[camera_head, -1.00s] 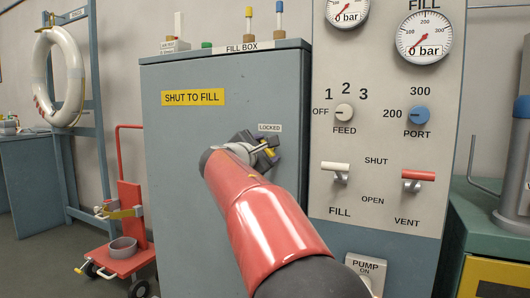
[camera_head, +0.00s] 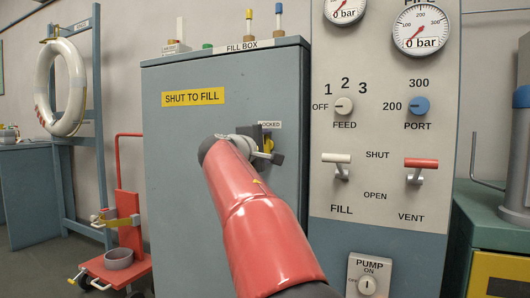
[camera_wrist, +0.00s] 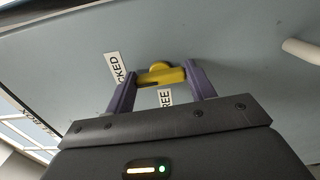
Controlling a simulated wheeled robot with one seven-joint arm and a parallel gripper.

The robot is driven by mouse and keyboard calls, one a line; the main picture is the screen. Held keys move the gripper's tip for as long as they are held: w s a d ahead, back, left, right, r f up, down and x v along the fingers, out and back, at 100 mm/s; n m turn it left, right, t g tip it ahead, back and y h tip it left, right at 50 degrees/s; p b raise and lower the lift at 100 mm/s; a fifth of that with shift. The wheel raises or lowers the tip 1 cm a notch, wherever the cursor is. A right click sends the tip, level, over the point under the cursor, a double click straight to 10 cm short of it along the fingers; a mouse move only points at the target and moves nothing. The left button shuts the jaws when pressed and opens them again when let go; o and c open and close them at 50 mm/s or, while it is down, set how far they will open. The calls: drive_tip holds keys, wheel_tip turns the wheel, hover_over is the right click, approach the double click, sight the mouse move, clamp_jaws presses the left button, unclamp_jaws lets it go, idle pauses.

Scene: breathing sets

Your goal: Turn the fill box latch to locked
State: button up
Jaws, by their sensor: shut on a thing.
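The fill box (camera_head: 172,190) is the grey-blue cabinet left of the control panel. Its yellow latch (camera_wrist: 160,76) sits on the flat door face. In the wrist view the two purple fingers of my gripper (camera_wrist: 159,70) stand at either end of the latch and are shut on it. A LOCKED label (camera_wrist: 116,70) lies beside the left finger, and a partly covered FREE label (camera_wrist: 165,98) lies below the latch. In the head view my gripper (camera_head: 265,146) is at the door's right side, just below the LOCKED label (camera_head: 270,125), and hides most of the latch.
The control panel (camera_head: 380,185) stands close on the right, with FILL (camera_head: 338,164) and VENT (camera_head: 421,168) levers and a PUMP switch (camera_head: 367,286). A red trolley (camera_head: 125,260) stands left of the box. Small coloured-top items stand on the box.

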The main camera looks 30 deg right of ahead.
idle(0.3)
drive_tip(key=o, duration=1)
drive_tip(key=b+v, duration=0.1)
drive_tip(key=v, duration=0.6)
drive_tip(key=shift+s+a, duration=0.25)
drive_tip(key=shift+a, duration=0.05)
drive_tip(key=shift+f, duration=0.1)
